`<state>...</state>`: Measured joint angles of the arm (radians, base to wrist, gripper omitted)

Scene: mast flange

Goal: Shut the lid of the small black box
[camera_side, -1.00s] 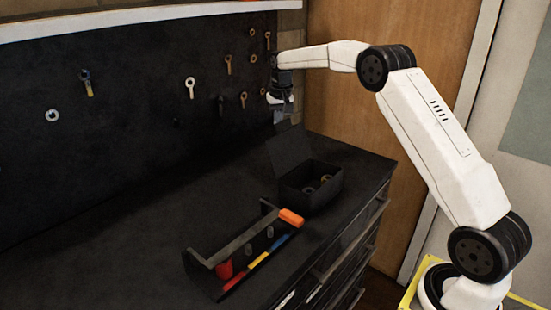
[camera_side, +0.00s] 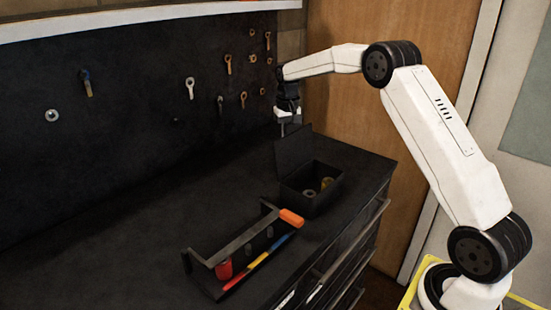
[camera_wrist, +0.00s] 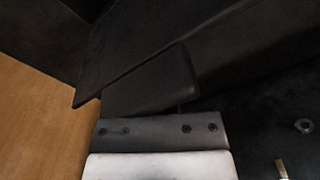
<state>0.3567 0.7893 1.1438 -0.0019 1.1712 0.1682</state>
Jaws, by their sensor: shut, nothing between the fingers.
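The small black box (camera_side: 323,201) stands open on the black bench, with a few ring-shaped parts inside. Its lid (camera_side: 294,152) stands up steeply along the box's far left side. My gripper (camera_side: 290,130) is shut and empty, pointing down behind the lid's top edge on the side away from the opening. I cannot tell whether its tips touch the lid, because the lid hides part of them. In the wrist view, my dark fingers (camera_wrist: 150,85) show closed together in front of dark surfaces; I cannot clearly make out the lid there.
A black tool tray (camera_side: 220,254) with a red item and an orange-handled tool lies in front of the box. A dark pegboard (camera_side: 130,130) with several hanging wrenches and rings rises behind. The bench (camera_side: 110,240) left of the tray is clear.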

